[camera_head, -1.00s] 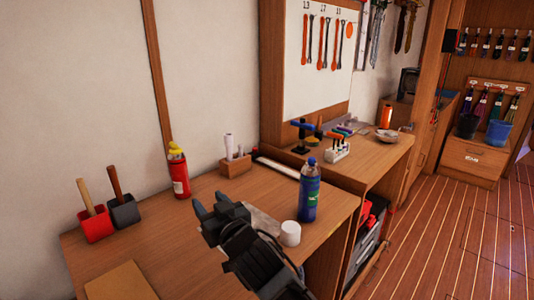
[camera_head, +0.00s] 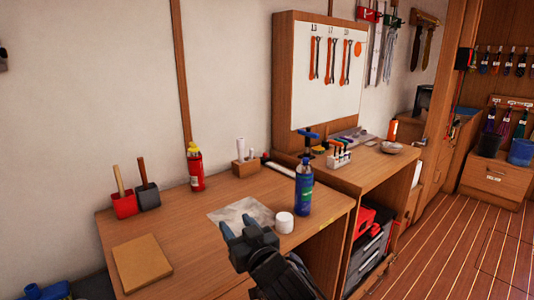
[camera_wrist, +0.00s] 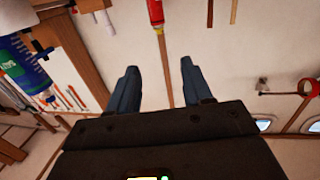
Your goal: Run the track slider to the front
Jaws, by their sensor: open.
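A pale, narrow strip (camera_head: 279,170) lies along the back of the workbench, with a small dark and red piece (camera_head: 265,158) at its far left end. It looks like a track with its slider, but it is too small to be sure. My gripper (camera_head: 238,229) is open and empty, above the front part of the bench and well short of the strip. In the wrist view the two fingers of my gripper (camera_wrist: 159,67) stand apart with nothing between them. I cannot pick out the strip clearly in the wrist view.
A blue bottle (camera_head: 303,190) and a white jar (camera_head: 284,222) stand right of my gripper. A clear sheet (camera_head: 236,212) lies behind it. A red spray can (camera_head: 195,168), wooden holder (camera_head: 245,168) and tool cups (camera_head: 124,206) line the wall. A brown board (camera_head: 142,262) lies front left.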

